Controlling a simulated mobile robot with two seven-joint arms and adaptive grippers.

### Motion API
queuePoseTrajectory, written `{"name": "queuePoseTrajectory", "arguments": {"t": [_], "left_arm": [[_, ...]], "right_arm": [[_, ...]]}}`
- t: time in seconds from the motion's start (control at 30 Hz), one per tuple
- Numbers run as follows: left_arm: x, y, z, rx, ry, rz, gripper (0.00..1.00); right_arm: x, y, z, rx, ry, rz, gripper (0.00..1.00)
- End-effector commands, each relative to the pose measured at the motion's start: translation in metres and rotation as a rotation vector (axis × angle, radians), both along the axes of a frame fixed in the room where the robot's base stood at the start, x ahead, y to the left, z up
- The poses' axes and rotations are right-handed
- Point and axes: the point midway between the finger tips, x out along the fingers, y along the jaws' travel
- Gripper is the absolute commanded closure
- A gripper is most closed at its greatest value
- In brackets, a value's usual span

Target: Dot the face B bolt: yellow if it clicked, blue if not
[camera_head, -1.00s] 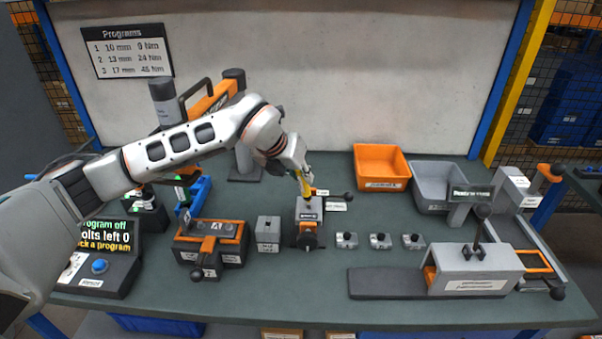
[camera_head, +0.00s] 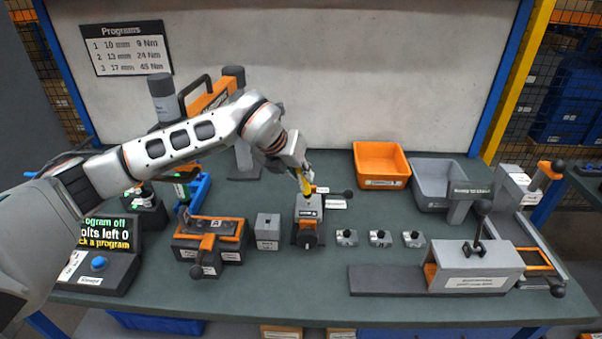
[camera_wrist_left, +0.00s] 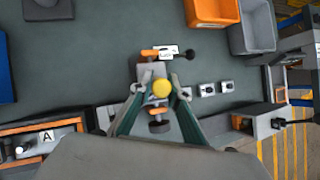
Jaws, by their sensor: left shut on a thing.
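My left gripper (camera_head: 303,178) reaches in from the left and is shut on a yellow marker (camera_head: 305,187). The marker points down at the top of a grey block (camera_head: 309,208) with a dark round knob on its front. In the left wrist view the marker's yellow end (camera_wrist_left: 162,89) sits between the fingers, over that block. I cannot tell whether the tip touches it. The bolt and any dot on it are hidden by the marker and gripper. A screen (camera_head: 107,232) at the left reads "bolts left 0" and "pick a program". My right gripper is not in view.
A block marked A (camera_head: 213,238) and a small grey block (camera_head: 267,231) stand left of the marker. Several small labelled blocks (camera_head: 380,238) sit to its right. An orange bin (camera_head: 381,165) and a grey bin (camera_head: 433,182) stand behind. A lever fixture (camera_head: 476,268) is at front right.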

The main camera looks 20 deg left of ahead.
Motion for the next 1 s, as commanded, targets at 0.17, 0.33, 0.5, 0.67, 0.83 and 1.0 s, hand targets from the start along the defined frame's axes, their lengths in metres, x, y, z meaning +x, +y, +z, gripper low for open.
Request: {"name": "queuePoseTrajectory", "arguments": {"t": [0.17, 0.33, 0.5, 0.67, 0.83, 1.0], "left_arm": [[0.0000, 0.0000, -0.0026, 0.000, 0.000, 0.000, 1.00], [0.0000, 0.0000, -0.0050, 0.000, -0.001, 0.000, 1.00], [0.0001, 0.0001, -0.0073, 0.000, -0.001, 0.000, 1.00], [0.0001, 0.0001, -0.0073, 0.000, -0.001, 0.000, 1.00], [0.0001, 0.0002, -0.0069, 0.000, -0.001, 0.000, 1.00], [0.0002, 0.0001, -0.0001, 0.000, -0.001, 0.000, 1.00]], "right_arm": [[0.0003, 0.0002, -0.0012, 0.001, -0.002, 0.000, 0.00], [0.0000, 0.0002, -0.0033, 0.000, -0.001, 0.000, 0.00], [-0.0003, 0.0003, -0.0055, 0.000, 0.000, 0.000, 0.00], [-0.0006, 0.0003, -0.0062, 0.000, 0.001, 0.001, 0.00], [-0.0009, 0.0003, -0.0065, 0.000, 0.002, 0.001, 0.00], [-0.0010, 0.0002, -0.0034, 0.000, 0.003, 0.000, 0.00]]}}
